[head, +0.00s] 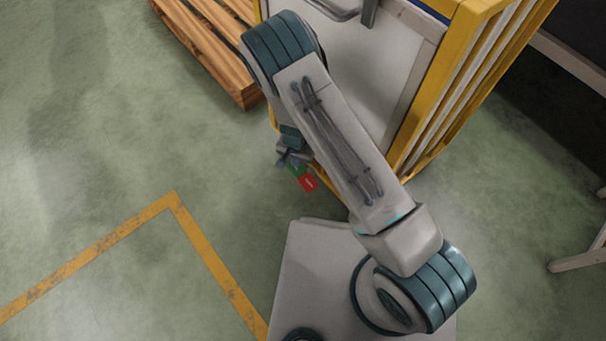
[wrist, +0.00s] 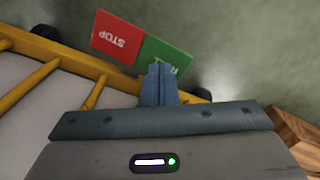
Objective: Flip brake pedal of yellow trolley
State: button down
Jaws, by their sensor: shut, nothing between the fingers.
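The brake pedal has a red half marked STOP (wrist: 117,38) and a green half (wrist: 168,56) whose lettering is partly hidden by my fingers. In the head view the pedal (head: 308,183) shows low beside the yellow trolley (head: 432,90), close to the floor. The trolley's yellow frame also crosses the left of the wrist view (wrist: 60,60). My gripper (wrist: 158,72) is shut and empty, its fingertips over the green half. I cannot tell if they touch it. In the head view my gripper (head: 284,158) is largely hidden by my arm.
A wooden pallet (head: 222,45) lies left of the trolley, and wood also shows at the right of the wrist view (wrist: 294,135). Dark wheels (wrist: 45,31) sit under the trolley. Green floor with a yellow line (head: 175,200) is open to the left.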

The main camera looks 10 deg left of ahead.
jog(key=shift+f+b, duration=0.8)
jog(key=shift+f, duration=0.35)
dwell(0.4)
jog(key=shift+r, duration=0.1)
jog(key=shift+r+p, duration=2.95)
jog(key=shift+r, duration=0.55)
jog(key=shift+f, duration=0.1)
